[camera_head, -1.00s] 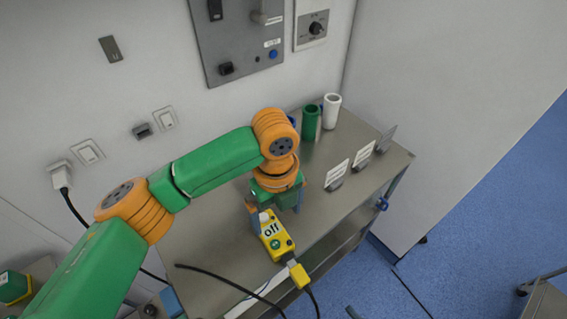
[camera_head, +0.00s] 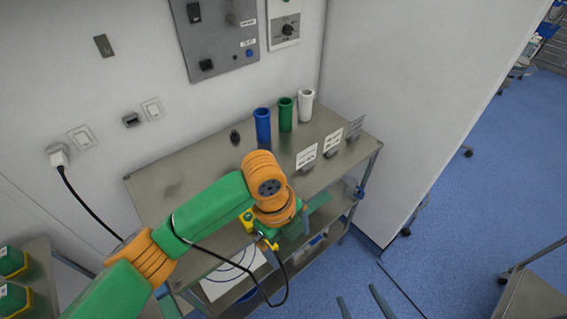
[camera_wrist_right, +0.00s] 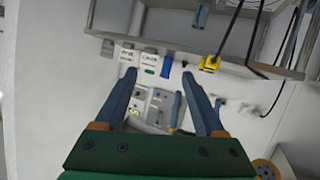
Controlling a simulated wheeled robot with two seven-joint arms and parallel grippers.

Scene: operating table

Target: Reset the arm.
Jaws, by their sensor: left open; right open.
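My left gripper (camera_head: 302,218) is at the end of the green and orange arm, over the front edge of the metal table (camera_head: 190,165). One blue-grey finger shows beside the wrist; the rest is largely hidden, and it is open. A yellow device (camera_head: 266,240) with a black cable is partly hidden under this wrist; a yellow piece also hangs at the table edge in the right wrist view (camera_wrist_right: 210,63). My right gripper (camera_head: 361,303) shows only its fingertips at the bottom of the head view, apart, over the floor. In the right wrist view its fingers (camera_wrist_right: 158,76) are open and empty.
Blue (camera_head: 263,125), green (camera_head: 285,115) and white (camera_head: 306,106) cylinders stand at the table's back, with label cards (camera_head: 333,142) to their right. A white tray (camera_head: 232,272) lies below. The blue floor (camera_head: 450,215) at the right is mostly clear.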

